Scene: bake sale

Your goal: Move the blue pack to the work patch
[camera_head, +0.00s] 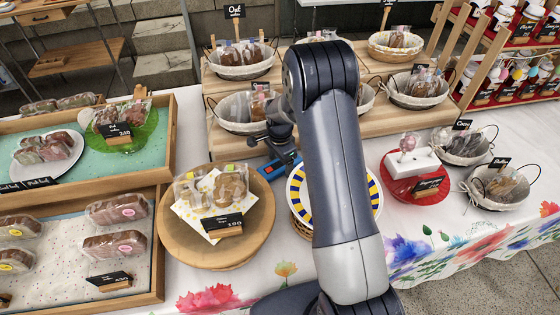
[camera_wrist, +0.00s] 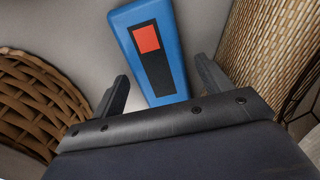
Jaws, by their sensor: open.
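The blue pack (camera_head: 269,170) lies on the white cloth between the round wooden tray and the striped plate, partly hidden by my arm. In the wrist view the blue pack (camera_wrist: 181,65) shows a black panel and a red square. My gripper (camera_wrist: 160,76) is open, with one finger on each side of the pack's near end in that view. Contact cannot be told. In the head view my gripper (camera_head: 264,145) is just behind the pack, mostly hidden by my arm. I cannot make out a work patch.
A wicker basket (camera_wrist: 35,100) is close on the left in the wrist view, and a pale woven wall (camera_wrist: 275,45) close on the right. In the head view the round wooden tray (camera_head: 185,253) and the striped plate (camera_head: 300,205) flank the pack. Baskets crowd the wooden riser (camera_head: 297,68) behind.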

